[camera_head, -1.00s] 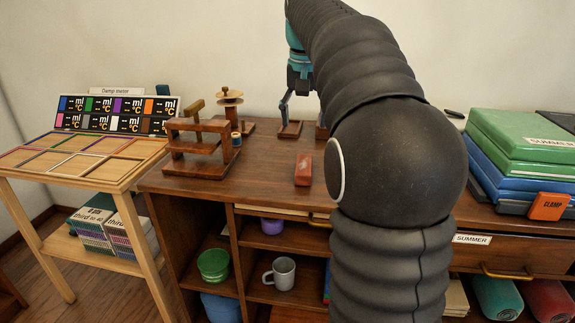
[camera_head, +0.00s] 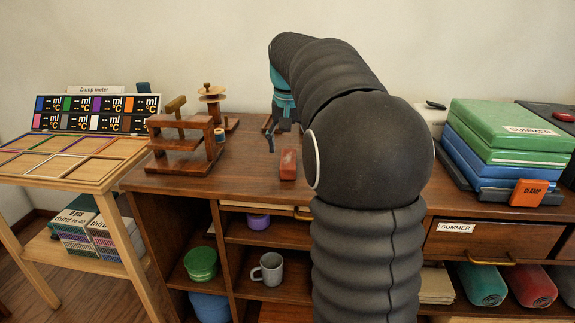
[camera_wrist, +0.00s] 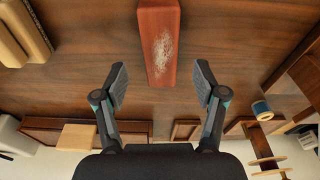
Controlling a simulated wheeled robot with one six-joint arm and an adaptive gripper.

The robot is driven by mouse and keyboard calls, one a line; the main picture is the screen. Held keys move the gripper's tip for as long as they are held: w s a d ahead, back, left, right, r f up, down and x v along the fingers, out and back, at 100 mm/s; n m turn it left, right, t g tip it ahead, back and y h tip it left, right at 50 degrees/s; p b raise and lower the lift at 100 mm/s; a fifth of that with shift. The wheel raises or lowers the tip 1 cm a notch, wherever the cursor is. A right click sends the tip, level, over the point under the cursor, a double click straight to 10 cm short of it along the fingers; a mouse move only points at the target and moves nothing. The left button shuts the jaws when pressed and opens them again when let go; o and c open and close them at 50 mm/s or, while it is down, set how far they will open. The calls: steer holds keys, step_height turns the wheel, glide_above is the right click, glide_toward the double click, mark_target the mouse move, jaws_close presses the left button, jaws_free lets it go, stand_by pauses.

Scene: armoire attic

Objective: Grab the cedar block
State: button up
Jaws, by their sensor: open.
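The cedar block (camera_head: 288,164) is a reddish-brown bar lying on the wooden cabinet top, left of my arm in the head view. In the wrist view the block (camera_wrist: 159,40) runs down from the top edge, with a pale scuffed patch on it. My gripper (camera_wrist: 160,82) is open, and the end of the block reaches between the lines of its two fingertips, with clear gaps on both sides. In the head view my gripper (camera_head: 272,140) hangs just behind and left of the block, partly hidden by my arm.
A wooden rack (camera_head: 183,150) and a spool stand (camera_head: 212,98) stand on the cabinet top to the left. Stacked green and blue cases (camera_head: 510,130) with an orange clamp box (camera_head: 528,193) are at the right. A table with a meter display (camera_head: 95,113) stands far left.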

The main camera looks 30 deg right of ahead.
mark_target(288, 158)
steer(key=shift+w+f, duration=0.15)
steer(key=shift+f, duration=1.75)
steer(key=c, duration=1.3)
steer(key=shift+o, duration=0.2)
steer(key=shift+r, duration=0.1)
